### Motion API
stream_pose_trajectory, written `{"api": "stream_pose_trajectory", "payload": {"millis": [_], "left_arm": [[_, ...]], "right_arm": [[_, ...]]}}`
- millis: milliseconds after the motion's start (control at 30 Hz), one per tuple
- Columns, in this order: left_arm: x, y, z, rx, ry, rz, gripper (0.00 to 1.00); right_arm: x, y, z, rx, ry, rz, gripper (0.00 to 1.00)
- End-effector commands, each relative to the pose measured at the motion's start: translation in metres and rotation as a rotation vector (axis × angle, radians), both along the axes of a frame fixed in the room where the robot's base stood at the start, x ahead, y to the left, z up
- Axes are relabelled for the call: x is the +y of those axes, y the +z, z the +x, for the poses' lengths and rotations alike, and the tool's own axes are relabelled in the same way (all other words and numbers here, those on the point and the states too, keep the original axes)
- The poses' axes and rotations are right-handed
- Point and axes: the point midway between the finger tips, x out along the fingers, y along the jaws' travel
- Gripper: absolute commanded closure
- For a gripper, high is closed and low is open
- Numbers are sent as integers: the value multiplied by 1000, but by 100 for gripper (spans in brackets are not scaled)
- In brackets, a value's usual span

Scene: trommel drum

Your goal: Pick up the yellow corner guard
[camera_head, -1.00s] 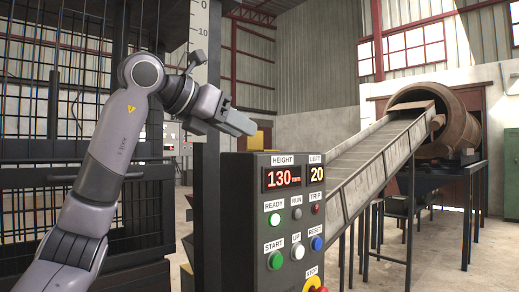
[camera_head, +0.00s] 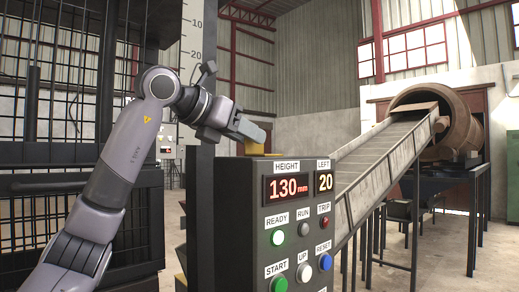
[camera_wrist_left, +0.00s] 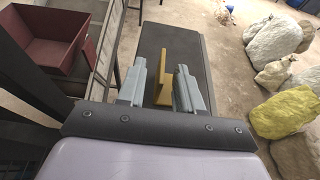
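The yellow corner guard (camera_wrist_left: 164,68) stands on the dark top of the control box (camera_wrist_left: 190,42). In the wrist view it shows as an upright plate with a foot, between the two grey fingers. In the head view only a small yellow part (camera_head: 254,148) shows above the box, below the fingers. My left gripper (camera_wrist_left: 161,70) is open, with a finger on each side of the guard and a visible gap to each. I cannot tell how far the fingertips reach down beside it. My right gripper is in neither view.
The control box front (camera_head: 250,220) carries a display, lamps and buttons. A scale post (camera_head: 196,50) and dark cage (camera_head: 60,130) stand left. A sloping conveyor (camera_head: 385,160) leads to the drum (camera_head: 450,122).

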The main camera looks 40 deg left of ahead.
Motion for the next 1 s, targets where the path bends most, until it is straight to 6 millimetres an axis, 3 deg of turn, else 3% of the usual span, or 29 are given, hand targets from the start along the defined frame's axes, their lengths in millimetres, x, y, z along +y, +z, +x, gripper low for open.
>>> {"api": "stream_pose_trajectory", "payload": {"millis": [200,500,533,633,1000], "left_arm": [[-4,-10,31,5,-1,1,65],[-5,-13,37,1,-1,2,65],[-5,-13,37,1,-2,2,68],[-5,-13,37,1,-2,2,100],[-5,-12,37,1,-2,2,100]], "right_arm": [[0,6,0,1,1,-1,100],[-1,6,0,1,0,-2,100],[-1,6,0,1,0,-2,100],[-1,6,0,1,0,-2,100],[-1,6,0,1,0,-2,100]]}}
